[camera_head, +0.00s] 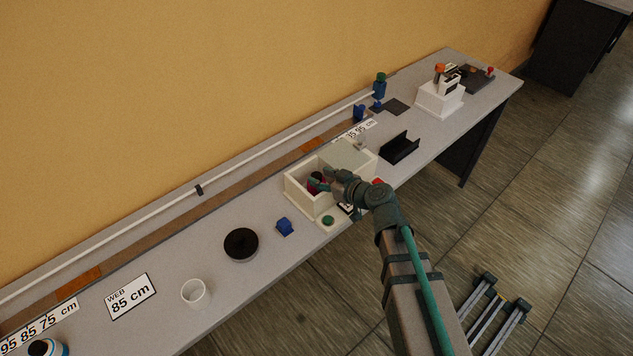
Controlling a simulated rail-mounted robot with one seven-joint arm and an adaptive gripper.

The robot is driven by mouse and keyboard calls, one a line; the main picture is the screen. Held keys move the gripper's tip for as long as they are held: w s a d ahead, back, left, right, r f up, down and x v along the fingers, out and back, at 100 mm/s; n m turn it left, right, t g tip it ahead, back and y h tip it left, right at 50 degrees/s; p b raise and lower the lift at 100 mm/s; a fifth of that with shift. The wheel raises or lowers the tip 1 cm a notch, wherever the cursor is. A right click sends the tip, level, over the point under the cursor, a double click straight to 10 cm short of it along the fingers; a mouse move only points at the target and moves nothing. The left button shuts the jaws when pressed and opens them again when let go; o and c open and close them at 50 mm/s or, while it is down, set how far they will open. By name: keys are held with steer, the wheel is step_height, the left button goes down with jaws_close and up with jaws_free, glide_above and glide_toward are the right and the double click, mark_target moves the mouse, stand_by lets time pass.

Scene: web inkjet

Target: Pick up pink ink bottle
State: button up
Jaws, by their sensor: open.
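A small dark bottle with a pink-red band (316,184) stands inside the open part of a white box (299,203) on the long grey bench. I take it as the pink ink bottle; it is small and partly hidden by my gripper and the box wall. My gripper (322,181) reaches in from the right over the box, with its fingers open close around or beside the bottle. I cannot tell whether they touch it.
A black holder (399,148) and a white machine (440,98) stand to the right. A wall (150,110) runs behind.

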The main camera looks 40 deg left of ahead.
steer(key=shift+x, duration=1)
steer(key=shift+c, duration=0.3)
steer(key=c, duration=0.8)
jaws_close()
steer(key=shift+r, duration=0.15)
